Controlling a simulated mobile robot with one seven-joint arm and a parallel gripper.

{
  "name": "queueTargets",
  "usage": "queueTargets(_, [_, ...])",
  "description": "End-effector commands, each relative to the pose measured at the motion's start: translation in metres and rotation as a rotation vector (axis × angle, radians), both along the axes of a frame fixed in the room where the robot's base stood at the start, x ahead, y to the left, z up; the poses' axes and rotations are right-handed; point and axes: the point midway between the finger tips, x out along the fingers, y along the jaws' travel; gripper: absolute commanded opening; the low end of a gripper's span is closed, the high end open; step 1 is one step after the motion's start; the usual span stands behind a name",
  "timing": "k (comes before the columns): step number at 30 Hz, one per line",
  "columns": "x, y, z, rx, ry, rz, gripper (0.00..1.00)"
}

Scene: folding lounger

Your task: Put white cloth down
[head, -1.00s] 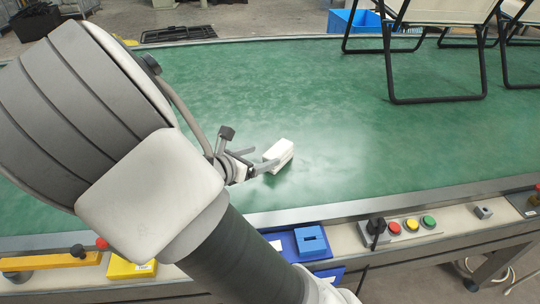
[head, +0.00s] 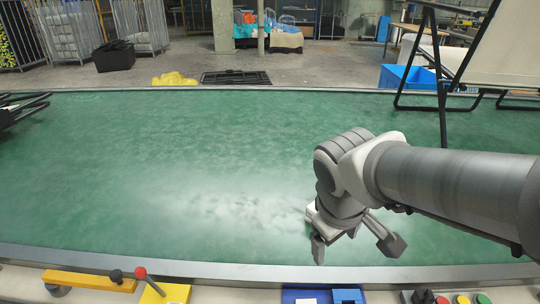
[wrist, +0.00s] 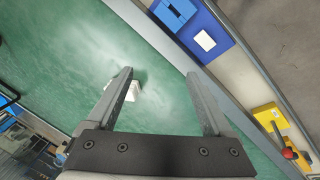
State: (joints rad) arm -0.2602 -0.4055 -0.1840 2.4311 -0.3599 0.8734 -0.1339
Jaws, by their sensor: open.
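The white cloth, a small folded block, lies on the green worktop (head: 150,180). In the head view only a pale edge of the cloth (head: 311,213) shows, the rest hidden behind my gripper (head: 355,245). In the wrist view the cloth (wrist: 136,91) is partly covered by the left finger and lies on the green surface beyond it. My gripper also shows in the wrist view (wrist: 160,76), with its two fingers wide apart and nothing held between them.
A blue tray (wrist: 190,20) with a white label and a yellow box (wrist: 268,117) with a red-knobbed lever sit along the front ledge. A folding lounger (head: 497,55) stands at the right. The left and middle worktop is mostly clear.

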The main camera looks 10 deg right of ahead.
Motion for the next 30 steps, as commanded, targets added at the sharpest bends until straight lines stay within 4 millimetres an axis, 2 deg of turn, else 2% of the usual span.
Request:
queueTargets(1, [-0.009, 0.003, 0.010, 0.055, -0.046, -0.061, 0.85])
queueTargets(6, [-0.031, 0.020, 0.034, 0.211, -0.159, -0.225, 0.85])
queueTargets(12, [-0.045, 0.034, 0.048, 0.311, -0.234, -0.325, 0.85])
queueTargets(25, [-0.047, 0.037, 0.052, 0.331, -0.246, -0.343, 0.85])
queueTargets(30, [-0.047, 0.037, 0.067, 0.330, -0.246, -0.342, 0.85])
